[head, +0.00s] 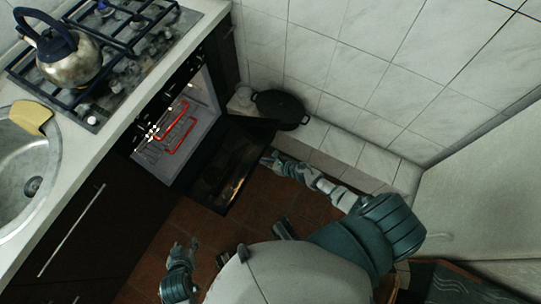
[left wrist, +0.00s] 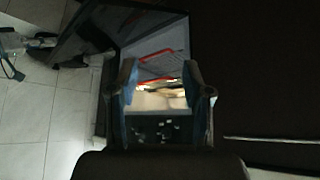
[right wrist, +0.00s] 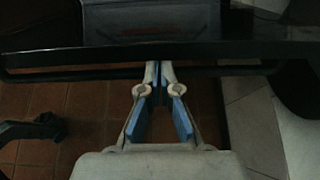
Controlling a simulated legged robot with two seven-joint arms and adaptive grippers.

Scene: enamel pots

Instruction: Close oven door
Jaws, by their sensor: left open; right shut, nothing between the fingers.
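The oven (head: 180,125) is built into the dark cabinet under the counter, and its red heating elements show inside. My right gripper (head: 270,159) is at the door's outer edge. In the right wrist view, its shut, empty fingertips (right wrist: 158,66) meet the door's edge bar (right wrist: 70,70); whether they touch cannot be told. My left gripper (head: 183,248) is open and empty, low in front of the cabinets, apart from the door. In the left wrist view, its fingers (left wrist: 160,72) frame the lit oven interior (left wrist: 155,100).
A black pot (head: 280,108) stands on the tiled ledge behind the door. A kettle (head: 70,62) sits on the gas hob (head: 115,75), with a sink (head: 25,165) nearby. The reddish tiled floor (head: 185,222) is clear between my left gripper and the door.

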